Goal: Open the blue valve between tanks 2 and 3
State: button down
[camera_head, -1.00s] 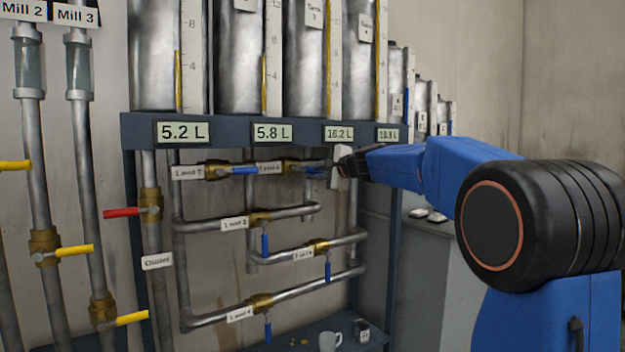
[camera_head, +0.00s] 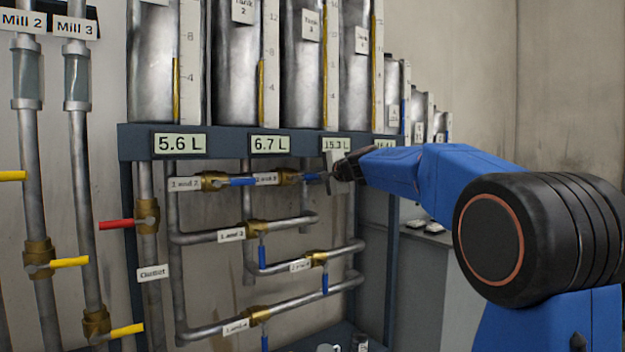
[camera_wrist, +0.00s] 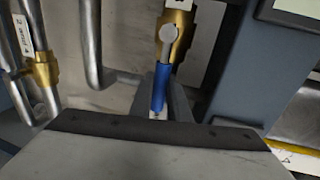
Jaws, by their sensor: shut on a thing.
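The top pipe row holds two brass valves. The right one (camera_head: 289,177), beside the label "2 and 3" (camera_head: 265,179), has a blue lever (camera_head: 312,176) lying along the horizontal pipe. My gripper (camera_head: 336,174) is at the lever's right end. In the wrist view the brass body (camera_wrist: 178,32) is at the top, and the blue lever (camera_wrist: 159,88) runs down from it between my jaws (camera_wrist: 160,108), which are shut on it. The jaw tips are partly hidden by the gripper body. Tank 2 (camera_head: 238,70) and tank 3 (camera_head: 303,75) stand above.
The left top valve's blue lever (camera_head: 238,182) also lies along its pipe. Lower blue levers (camera_head: 262,256) hang down across their pipes. A red lever (camera_head: 116,224) and yellow levers (camera_head: 70,262) are at left. Displays read 5.6 L (camera_head: 180,143), 6.7 L (camera_head: 270,144) and 15.3 L (camera_head: 336,145).

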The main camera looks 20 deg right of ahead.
jog(key=c, duration=1.7)
grip_release()
jog(key=shift+o, duration=0.2)
jog(key=shift+s, duration=0.1)
jog(key=v, duration=1.7)
jog(key=shift+s, duration=0.1)
jog(key=s+a+f+n+g, duration=0.3)
jog(key=s+a+f, duration=0.1)
jog(key=s+f, duration=0.55)
jog(key=s+a+f+n+g, duration=0.2)
jog(key=s+a+f+n, duration=0.25)
jog(key=s+f, duration=0.45)
jog(key=s+d+f+n+g+h, duration=0.1)
jog(key=s+f+n+g+h, duration=0.1)
jog(key=s+f, duration=0.9)
jog(key=s+d+f+n+g+h, duration=0.1)
jog(key=s+f+n+g+h, duration=0.1)
jog(key=s+f, duration=0.9)
notch_tip(320, 180, down, 3)
jog(key=n+g, duration=0.1)
jog(key=n, duration=0.1)
jog(key=shift+s+d+n+h, duration=0.15)
jog(key=shift+d+n+h, duration=0.15)
jog(key=shift+n+h, duration=0.1)
